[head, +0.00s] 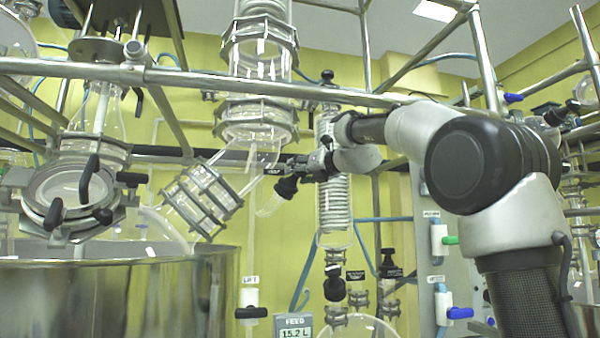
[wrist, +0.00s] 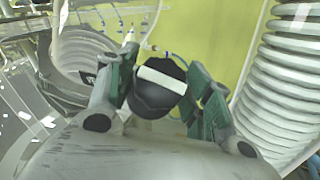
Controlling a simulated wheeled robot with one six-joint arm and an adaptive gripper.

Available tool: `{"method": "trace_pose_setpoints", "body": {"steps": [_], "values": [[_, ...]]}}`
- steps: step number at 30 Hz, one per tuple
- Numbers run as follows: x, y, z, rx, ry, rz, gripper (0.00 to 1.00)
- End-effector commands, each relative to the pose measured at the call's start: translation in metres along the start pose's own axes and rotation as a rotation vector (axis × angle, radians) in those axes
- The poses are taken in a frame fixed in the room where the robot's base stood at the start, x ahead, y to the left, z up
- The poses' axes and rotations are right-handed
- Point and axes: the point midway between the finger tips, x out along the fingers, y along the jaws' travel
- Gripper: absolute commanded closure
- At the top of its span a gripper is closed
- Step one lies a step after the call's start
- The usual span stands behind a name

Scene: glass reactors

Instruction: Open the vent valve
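A black rounded knob (wrist: 158,92) with a white label strip (wrist: 162,80) shows between my fingers in the wrist view. In the head view, a black valve knob (head: 286,188) hangs on a glass elbow (head: 268,203) below the central column, with a small black tag beside it. The tag's text is too small to read surely. My gripper (head: 300,166) is at this valve, reaching in from the right. In the wrist view, my gripper's (wrist: 162,82) teal-padded fingers stand apart, one on each side of the knob. Whether both pads press on it is not clear.
A horizontal metal rail (head: 200,76) crosses above my gripper. A flanged glass branch (head: 205,200) lies left, above a steel vessel (head: 110,295). A feed display (head: 294,327) is below.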

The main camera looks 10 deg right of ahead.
Motion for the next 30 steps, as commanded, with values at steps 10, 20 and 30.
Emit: {"method": "trace_pose_setpoints", "body": {"steps": [10, 20, 30], "values": [[-0.0002, -0.0005, 0.0, -0.005, 0.0, 0.004, 0.81], [-0.0004, -0.0027, 0.0002, -0.092, 0.0, 0.1, 0.81], [0.0003, -0.0031, 0.0004, -0.294, -0.001, 0.325, 0.81]]}}
